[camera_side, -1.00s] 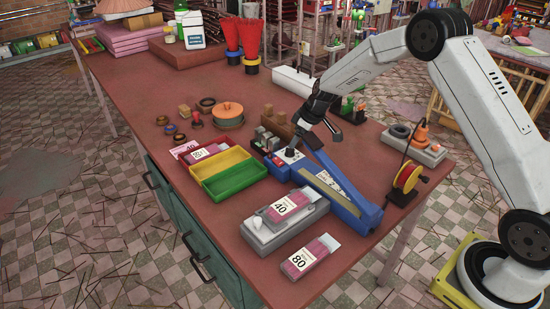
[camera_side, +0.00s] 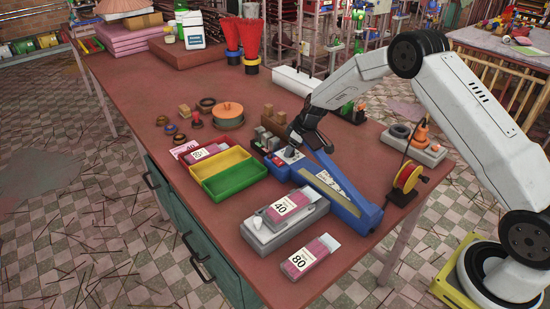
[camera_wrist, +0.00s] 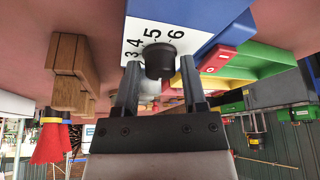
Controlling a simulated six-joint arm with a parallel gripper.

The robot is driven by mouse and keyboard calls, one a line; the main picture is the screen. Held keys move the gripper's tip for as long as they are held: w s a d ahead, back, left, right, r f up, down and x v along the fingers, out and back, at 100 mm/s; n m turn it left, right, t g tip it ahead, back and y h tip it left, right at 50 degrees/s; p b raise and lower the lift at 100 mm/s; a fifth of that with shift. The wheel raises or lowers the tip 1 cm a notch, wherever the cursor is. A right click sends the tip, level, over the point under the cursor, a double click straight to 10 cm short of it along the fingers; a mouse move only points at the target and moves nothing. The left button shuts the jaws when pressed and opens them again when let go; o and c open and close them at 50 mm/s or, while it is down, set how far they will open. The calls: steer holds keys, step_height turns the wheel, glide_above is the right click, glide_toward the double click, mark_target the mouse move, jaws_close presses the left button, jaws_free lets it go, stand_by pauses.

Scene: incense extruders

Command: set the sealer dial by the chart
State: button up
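The blue sealer (camera_side: 345,205) lies on the table, its long arm raised. In the wrist view its white dial plate (camera_wrist: 190,28) shows the numbers 3, 4, 5 and 6 around a black dial knob (camera_wrist: 160,61). My gripper (camera_wrist: 160,68) is open, one finger on each side of the knob, with small gaps visible. In the side view my gripper (camera_side: 302,140) is low over the sealer's left end and partly hides the dial. A white label (camera_side: 328,181) is on the sealer; its text is too small to read. The knob's pointer is not visible.
A pack marked 40 (camera_side: 288,206) lies on a grey scale (camera_side: 262,236); a pack marked 80 (camera_side: 311,257) lies on the table. Yellow and green trays (camera_side: 213,163) stand left of the sealer. Wooden blocks (camera_side: 274,119) stand close behind my gripper.

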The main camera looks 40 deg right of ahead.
jaws_close()
steer(key=shift+m, duration=0.5)
steer(key=shift+a+m+h, duration=0.1)
steer(key=shift+m+h, duration=0.4)
steer(key=shift+m, duration=0.6)
steer(key=shift+o, duration=2.1)
jaws_free()
steer(key=shift+r, duration=0.1)
